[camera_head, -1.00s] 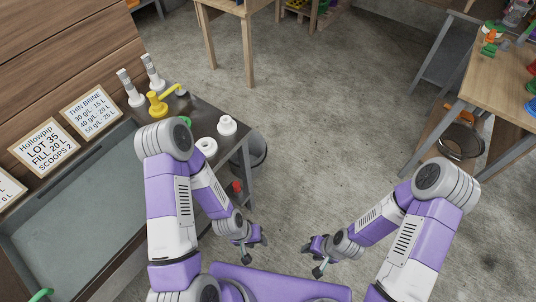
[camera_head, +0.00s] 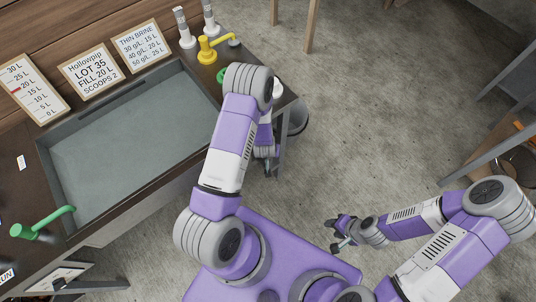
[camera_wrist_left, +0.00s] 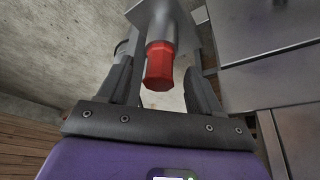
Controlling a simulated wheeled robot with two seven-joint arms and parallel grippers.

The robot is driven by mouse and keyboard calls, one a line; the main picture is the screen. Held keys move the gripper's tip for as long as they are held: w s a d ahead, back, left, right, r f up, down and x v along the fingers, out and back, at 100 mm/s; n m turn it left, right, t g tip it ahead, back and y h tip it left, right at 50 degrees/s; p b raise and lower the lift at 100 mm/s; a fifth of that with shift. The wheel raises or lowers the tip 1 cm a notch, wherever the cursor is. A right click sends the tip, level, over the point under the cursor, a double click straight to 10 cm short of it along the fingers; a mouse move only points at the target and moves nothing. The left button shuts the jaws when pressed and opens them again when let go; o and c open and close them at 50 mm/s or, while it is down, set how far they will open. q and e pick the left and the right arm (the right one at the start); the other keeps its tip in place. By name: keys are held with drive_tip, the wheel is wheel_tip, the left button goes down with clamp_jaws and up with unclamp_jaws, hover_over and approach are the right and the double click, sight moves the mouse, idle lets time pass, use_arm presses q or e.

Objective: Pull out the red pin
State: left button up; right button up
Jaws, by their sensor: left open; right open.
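The red pin (camera_wrist_left: 158,66) shows in the left wrist view as a red faceted knob projecting from a grey metal fitting (camera_wrist_left: 153,18). My left gripper (camera_wrist_left: 161,80) is open, with one finger on each side of the red knob. Whether either finger touches it I cannot tell. In the head view my left gripper (camera_head: 268,163) is low beside the sink bench's right end, partly covered by its own arm, and the red pin is hidden there. My right gripper (camera_head: 338,234) is open and empty above the floor, away from the bench.
The sink bench has a grey basin (camera_head: 140,135), a green tap (camera_head: 45,225), a yellow tap (camera_head: 208,50) and white dispensers behind it. Lettered signs (camera_head: 92,70) lean at the back. A grey bin (camera_head: 297,118) stands by the bench's right end.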

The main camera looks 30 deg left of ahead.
use_arm(q)
drive_tip(key=shift+w+a+f, duration=0.1)
drive_tip(key=shift+w+f, duration=0.2)
drive_tip(key=shift+f, duration=0.35)
drive_tip(key=c, duration=1.2)
drive_tip(key=shift+r, duration=0.15)
